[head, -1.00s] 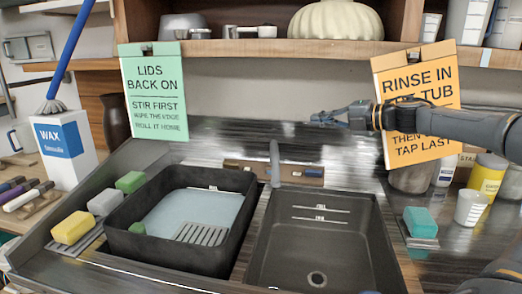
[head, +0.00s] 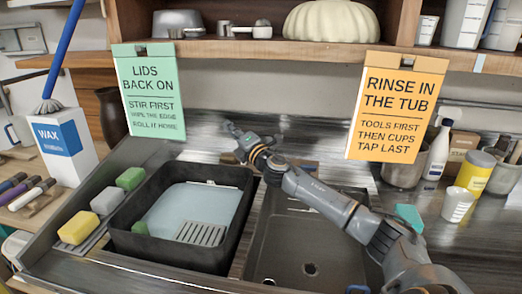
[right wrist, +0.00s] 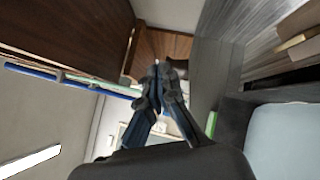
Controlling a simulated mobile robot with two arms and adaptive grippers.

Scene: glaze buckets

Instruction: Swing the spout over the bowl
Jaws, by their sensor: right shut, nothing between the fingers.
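The grey spout is hidden in the head view behind my right arm and gripper. I cannot tell which way it points now or whether my gripper touches it. The dark sink bowl (head: 290,262) is empty, and my right forearm crosses above it. My right gripper (head: 232,128) is shut and empty, behind the back right corner of the black tub, its tips pointing up and left. In the right wrist view its closed fingers (right wrist: 157,78) show with nothing between them. My left gripper is out of view.
The black tub (head: 125,240) with pale water and a grate stands left of the sink bowl. Sponges, such as the yellow one (head: 78,228), lie further left. A green card (head: 148,90) and an orange card (head: 398,105) hang from the shelf above.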

